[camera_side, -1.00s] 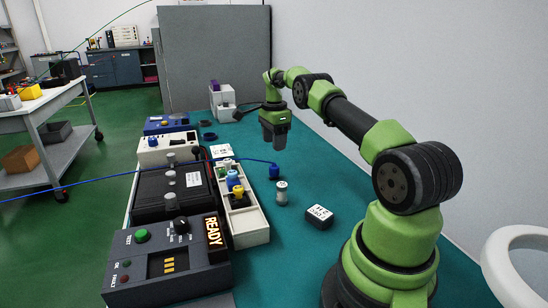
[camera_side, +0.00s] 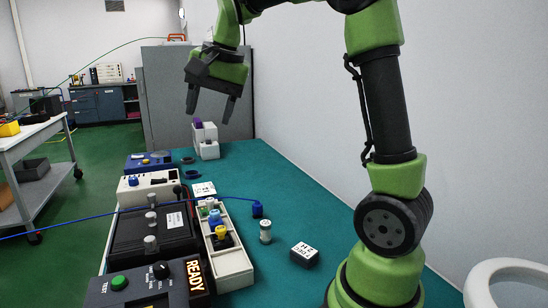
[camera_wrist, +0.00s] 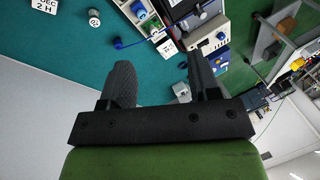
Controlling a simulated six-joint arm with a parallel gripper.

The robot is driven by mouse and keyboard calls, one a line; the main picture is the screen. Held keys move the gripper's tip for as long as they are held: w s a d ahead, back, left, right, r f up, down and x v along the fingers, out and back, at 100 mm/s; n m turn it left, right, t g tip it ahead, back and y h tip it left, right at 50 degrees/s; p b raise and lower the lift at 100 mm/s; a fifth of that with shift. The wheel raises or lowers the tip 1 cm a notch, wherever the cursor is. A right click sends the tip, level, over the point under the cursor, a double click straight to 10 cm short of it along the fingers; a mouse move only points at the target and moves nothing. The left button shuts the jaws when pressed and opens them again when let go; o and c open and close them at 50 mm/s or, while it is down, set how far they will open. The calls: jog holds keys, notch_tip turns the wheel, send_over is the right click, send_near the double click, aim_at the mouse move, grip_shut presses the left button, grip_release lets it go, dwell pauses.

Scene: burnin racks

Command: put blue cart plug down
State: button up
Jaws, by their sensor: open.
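The blue cart plug (camera_side: 257,209) rests upright on the teal bench, right of the parts tray, with its blue cable (camera_side: 150,213) running off to the left. The plug also shows in the wrist view (camera_wrist: 118,43). My gripper (camera_side: 210,108) is open and empty, high above the far part of the bench and well apart from the plug. Its two fingers also show in the wrist view (camera_wrist: 158,62), with nothing between them.
The white tray (camera_side: 233,268) holds several coloured plugs. A grey cylinder (camera_side: 265,232) and a labelled black block (camera_side: 304,254) stand near the blue plug. Left are the dark READY tester (camera_side: 150,287) and black battery-like box (camera_side: 152,232). A white device (camera_side: 207,145) stands at the back.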

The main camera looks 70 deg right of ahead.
jog(key=s+a+f+n+t+y, duration=0.2)
jog(key=s+a+n, duration=0.6)
jog(key=s, duration=0.9)
jog(key=a+f+t, duration=0.1)
jog(key=a, duration=0.2)
jog(key=shift+a+f+n, duration=0.15)
jog(key=shift+a+n, duration=0.25)
